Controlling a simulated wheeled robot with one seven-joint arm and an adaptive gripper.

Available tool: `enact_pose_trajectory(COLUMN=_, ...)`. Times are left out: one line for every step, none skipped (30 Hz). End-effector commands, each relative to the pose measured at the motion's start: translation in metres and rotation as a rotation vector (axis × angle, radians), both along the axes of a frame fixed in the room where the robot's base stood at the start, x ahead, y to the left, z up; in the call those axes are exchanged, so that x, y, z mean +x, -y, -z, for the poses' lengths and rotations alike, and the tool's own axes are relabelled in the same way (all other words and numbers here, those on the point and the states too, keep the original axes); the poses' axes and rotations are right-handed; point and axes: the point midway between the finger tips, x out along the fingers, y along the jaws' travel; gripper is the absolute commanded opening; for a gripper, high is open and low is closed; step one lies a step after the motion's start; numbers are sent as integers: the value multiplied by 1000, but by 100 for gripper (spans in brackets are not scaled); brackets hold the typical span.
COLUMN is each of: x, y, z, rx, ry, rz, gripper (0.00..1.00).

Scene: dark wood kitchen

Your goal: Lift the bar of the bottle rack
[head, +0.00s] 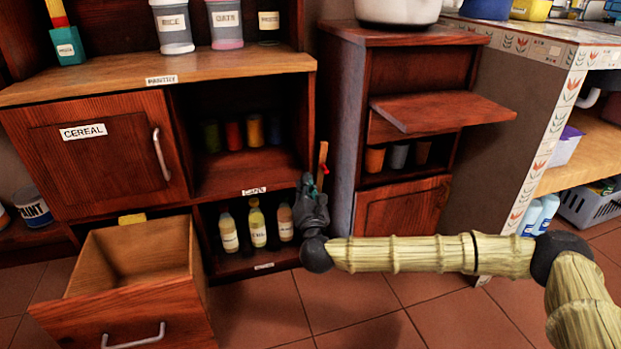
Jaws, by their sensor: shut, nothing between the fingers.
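The bottle rack is the low open compartment (211,222) of the dark wood cabinet, and several bottles (257,228) stand upright in it. No bar crosses in front of the bottles. A narrow light-brown wooden bar (322,158) stands nearly upright at the rack's right side, its lower part hidden behind my gripper. My gripper (307,180) is shut and empty, pointing up just left of this bar. I cannot tell whether they touch. A small red spot shows beside the bar.
An open drawer (135,255) juts out at the lower left. A cabinet with a fold-out shelf (440,110) and several cups stands right of the rack. Spice jars (234,135) stand in the compartment above. The tiled floor in front is clear.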

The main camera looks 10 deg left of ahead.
Motion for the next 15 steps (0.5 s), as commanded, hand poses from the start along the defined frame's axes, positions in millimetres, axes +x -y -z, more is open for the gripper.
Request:
enact_pose_trajectory(x=-9, y=2, z=-4, rx=0, ry=-2, rz=-1, gripper=0)
enact_pose_trajectory(x=-13, y=3, z=-4, rx=0, ry=-2, rz=-1, gripper=0)
enact_pose_trajectory(x=-20, y=4, z=-4, rx=1, ry=-1, rz=-1, gripper=0)
enact_pose_trajectory(x=-26, y=5, z=-4, rx=1, ry=-1, rz=-1, gripper=0)
enact_pose_trajectory(x=-30, y=6, z=-4, rx=0, ry=-2, rz=-1, gripper=0)
enact_pose_trajectory(x=-37, y=7, z=-3, rx=0, ry=-3, rz=-1, gripper=0)
enact_pose_trajectory(x=-42, y=8, z=-3, rx=0, ry=-2, rz=-1, gripper=0)
enact_pose_trajectory(x=-47, y=9, z=-3, rx=-1, ry=-2, rz=0, gripper=0)
enact_pose_trajectory(x=-52, y=10, z=-3, rx=0, ry=-1, rz=0, gripper=0)
enact_pose_trajectory(x=-56, y=11, z=-2, rx=0, ry=-1, rz=1, gripper=0)
enact_pose_trajectory(x=-59, y=12, z=-2, rx=-1, ry=0, rz=1, gripper=0)
enact_pose_trajectory(x=-63, y=12, z=-1, rx=-1, ry=-1, rz=2, gripper=0)
enact_pose_trajectory(x=-66, y=13, z=-1, rx=-1, ry=-1, rz=2, gripper=0)
enact_pose_trajectory(x=-68, y=13, z=-1, rx=0, ry=-1, rz=1, gripper=0)
enact_pose_trajectory(x=-71, y=13, z=0, rx=0, ry=-1, rz=1, gripper=0)
